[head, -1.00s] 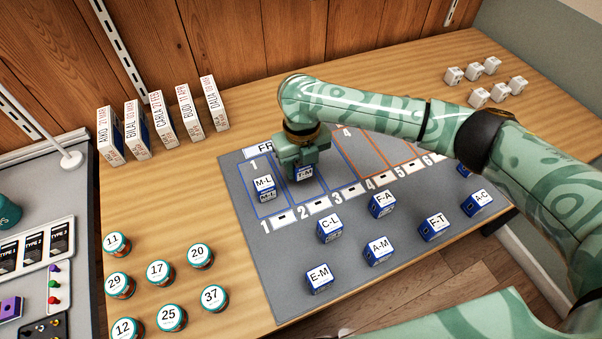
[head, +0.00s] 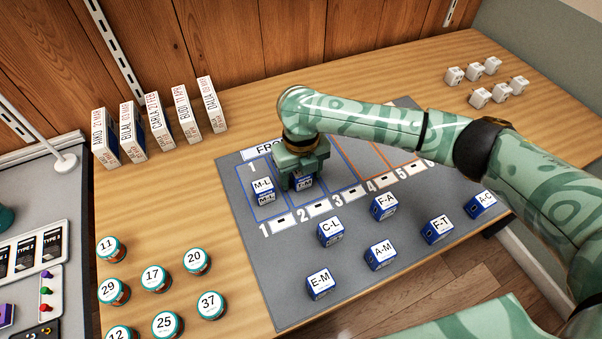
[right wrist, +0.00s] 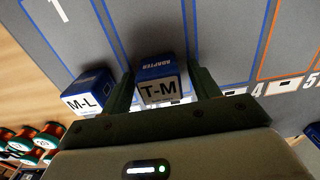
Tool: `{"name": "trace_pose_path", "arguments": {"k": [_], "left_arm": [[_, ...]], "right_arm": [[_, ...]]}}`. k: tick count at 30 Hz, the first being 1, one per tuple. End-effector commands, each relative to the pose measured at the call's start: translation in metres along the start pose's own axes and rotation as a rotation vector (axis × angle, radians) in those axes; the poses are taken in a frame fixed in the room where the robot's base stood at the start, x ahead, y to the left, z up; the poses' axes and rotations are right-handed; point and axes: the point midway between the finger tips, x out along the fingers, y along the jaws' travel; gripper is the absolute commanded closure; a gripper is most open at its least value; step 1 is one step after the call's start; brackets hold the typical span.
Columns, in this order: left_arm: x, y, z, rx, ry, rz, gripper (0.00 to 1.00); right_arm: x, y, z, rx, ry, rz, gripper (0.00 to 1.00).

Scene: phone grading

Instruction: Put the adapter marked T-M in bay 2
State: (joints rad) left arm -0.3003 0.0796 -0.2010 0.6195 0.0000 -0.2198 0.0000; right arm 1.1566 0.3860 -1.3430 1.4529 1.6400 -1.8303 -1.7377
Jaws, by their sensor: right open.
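The adapter marked T-M (head: 304,183) is a blue box with a white lettered top. It stands in bay 2 of the grey mat (head: 290,305), beside the M-L adapter (head: 263,187) in bay 1. My right gripper (head: 302,175) is open around T-M and partly hides it in the head view. In the right wrist view, T-M (right wrist: 160,85) is between the two fingers (right wrist: 163,90), with a gap at the right finger; the left finger is very close to it. M-L (right wrist: 88,98) is just outside the left finger. My left gripper is not in view.
Several other adapters stand on the mat's front part, including C-L (head: 330,232) and F-A (head: 384,206). Numbered jars (head: 153,278) are at the left front, upright boxes (head: 160,122) at the back left and white blocks (head: 480,97) at the back right. My right arm covers the rear bays.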

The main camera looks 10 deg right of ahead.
Motion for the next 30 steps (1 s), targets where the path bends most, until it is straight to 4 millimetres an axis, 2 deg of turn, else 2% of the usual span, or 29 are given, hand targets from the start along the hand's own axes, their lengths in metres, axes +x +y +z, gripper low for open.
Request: {"name": "trace_pose_path", "arguments": {"k": [1,9,15,20,30], "left_arm": [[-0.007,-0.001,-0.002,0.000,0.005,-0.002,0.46],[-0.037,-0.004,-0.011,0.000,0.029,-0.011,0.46],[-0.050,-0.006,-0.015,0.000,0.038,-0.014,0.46],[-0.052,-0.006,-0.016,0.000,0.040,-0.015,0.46],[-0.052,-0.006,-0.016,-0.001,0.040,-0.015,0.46]], "right_arm": [[-0.013,0.000,0.001,0.000,-0.005,0.000,0.39],[-0.079,0.000,0.001,0.000,-0.007,-0.001,0.39],[-0.111,0.000,0.000,0.001,-0.004,0.000,0.39],[-0.118,0.000,0.000,0.002,-0.001,0.001,0.39],[-0.117,0.000,0.000,0.002,0.000,0.001,0.39]]}}
